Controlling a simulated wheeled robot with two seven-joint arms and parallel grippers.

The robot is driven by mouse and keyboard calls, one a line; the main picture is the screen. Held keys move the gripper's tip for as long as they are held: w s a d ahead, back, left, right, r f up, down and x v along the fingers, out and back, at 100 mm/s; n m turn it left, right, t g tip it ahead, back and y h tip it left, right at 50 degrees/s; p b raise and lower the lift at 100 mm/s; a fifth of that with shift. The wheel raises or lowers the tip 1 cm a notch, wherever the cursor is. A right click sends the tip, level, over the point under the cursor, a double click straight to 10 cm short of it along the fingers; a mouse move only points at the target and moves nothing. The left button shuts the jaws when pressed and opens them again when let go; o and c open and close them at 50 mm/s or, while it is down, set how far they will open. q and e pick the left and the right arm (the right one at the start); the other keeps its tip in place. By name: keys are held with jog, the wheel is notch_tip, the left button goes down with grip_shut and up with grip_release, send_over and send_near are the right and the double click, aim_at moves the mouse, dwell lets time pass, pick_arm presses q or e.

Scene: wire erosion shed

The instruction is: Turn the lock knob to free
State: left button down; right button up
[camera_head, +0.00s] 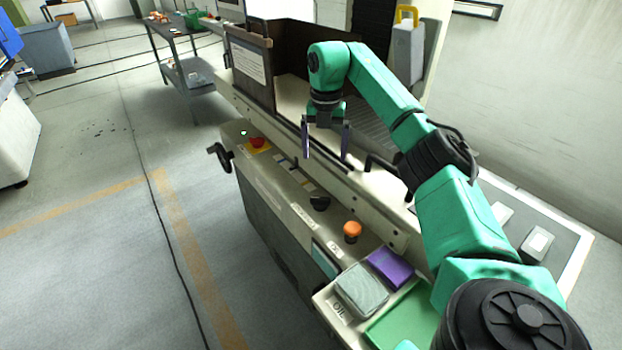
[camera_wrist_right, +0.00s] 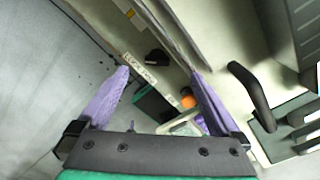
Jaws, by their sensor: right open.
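The lock knob (camera_head: 320,202) is a small black knob on the beige front panel of the machine, near the middle of the head view. It also shows in the right wrist view (camera_wrist_right: 158,57), beside a white label strip (camera_wrist_right: 138,68) whose text is too small to read surely. My right gripper (camera_head: 326,152) is open and empty, with its purple-grey fingers pointing down above the machine's front ledge. It is apart from the knob, above and beyond it in the head view. In the right wrist view the knob shows between the fingertips (camera_wrist_right: 160,72). My left gripper is out of view.
An orange button (camera_head: 352,230) and a red button on yellow (camera_head: 257,142) flank the knob. A black crank handle (camera_head: 220,156) juts from the machine's left end. A black bar handle (camera_head: 384,168) stands right of the gripper.

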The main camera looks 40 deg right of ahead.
send_near(320, 198)
jog(key=s+a, duration=0.1)
jog(key=f, duration=0.2)
jog(key=d+f, duration=0.1)
jog(key=f, duration=0.2)
jog(key=w+f, duration=0.1)
jog(key=f, duration=0.1)
jog(key=shift+d+f, duration=0.15)
jog(key=shift+f, duration=0.25)
jog(key=shift+s+f, duration=0.1)
jog(key=shift+f, duration=0.25)
jog(key=shift+s+a, duration=0.15)
jog(key=shift+a, duration=0.15)
jog(key=shift+d+f, duration=0.1)
jog(key=shift+f, duration=0.05)
jog(key=shift+c, duration=1.2)
jog(key=c, duration=1.1)
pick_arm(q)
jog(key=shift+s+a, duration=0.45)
pick_arm(e)
jog(key=shift+c, duration=0.2)
